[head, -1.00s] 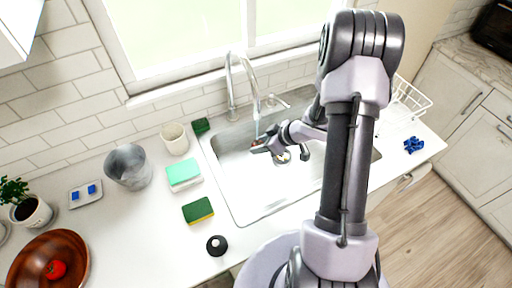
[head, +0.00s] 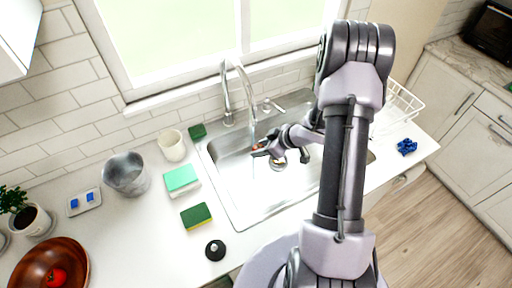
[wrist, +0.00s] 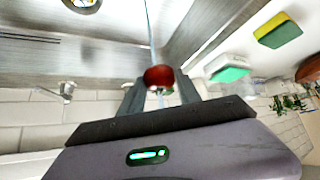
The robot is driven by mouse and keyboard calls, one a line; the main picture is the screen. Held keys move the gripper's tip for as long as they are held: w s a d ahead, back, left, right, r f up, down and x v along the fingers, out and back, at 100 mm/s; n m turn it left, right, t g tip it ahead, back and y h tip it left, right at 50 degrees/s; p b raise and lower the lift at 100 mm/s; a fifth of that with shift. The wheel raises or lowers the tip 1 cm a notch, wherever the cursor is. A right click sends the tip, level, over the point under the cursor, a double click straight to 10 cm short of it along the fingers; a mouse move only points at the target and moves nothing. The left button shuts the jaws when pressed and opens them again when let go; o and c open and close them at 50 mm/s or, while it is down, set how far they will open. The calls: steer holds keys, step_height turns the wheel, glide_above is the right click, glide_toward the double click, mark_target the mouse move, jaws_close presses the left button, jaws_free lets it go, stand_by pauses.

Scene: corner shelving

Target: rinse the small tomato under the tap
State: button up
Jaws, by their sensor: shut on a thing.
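The small tomato (wrist: 159,77) is dark red and held between the two fingertips of my gripper (wrist: 160,88) in the wrist view. In the head view my gripper (head: 264,151) is over the left part of the sink (head: 240,205), below the spout of the tap (head: 240,72), and only a speck of red shows at its tip. A thin stream of water (wrist: 149,25) runs in line with the tomato in the wrist view and appears to meet it. The fingers partly hide the tomato.
A wooden bowl (head: 28,262) with another red tomato (head: 54,277) stands at the lower left. A metal cup (head: 126,170), white cup (head: 172,146), sponges (head: 196,216) and a black round object (head: 215,250) are left of the sink. A dish rack (head: 400,105) is at right.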

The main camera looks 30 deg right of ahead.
steer(key=shift+w+a, duration=0.4)
steer(key=shift+w, duration=0.05)
steer(key=shift+s+d+p, duration=0.1)
steer(key=shift+s+p, duration=0.05)
steer(key=shift+p, duration=0.2)
steer(key=shift+s+d, duration=0.35)
steer(key=shift+w+a, duration=0.1)
steer(key=shift+a, duration=0.05)
steer(key=shift+w+a+p, duration=0.3)
steer(key=shift+w+p, duration=0.1)
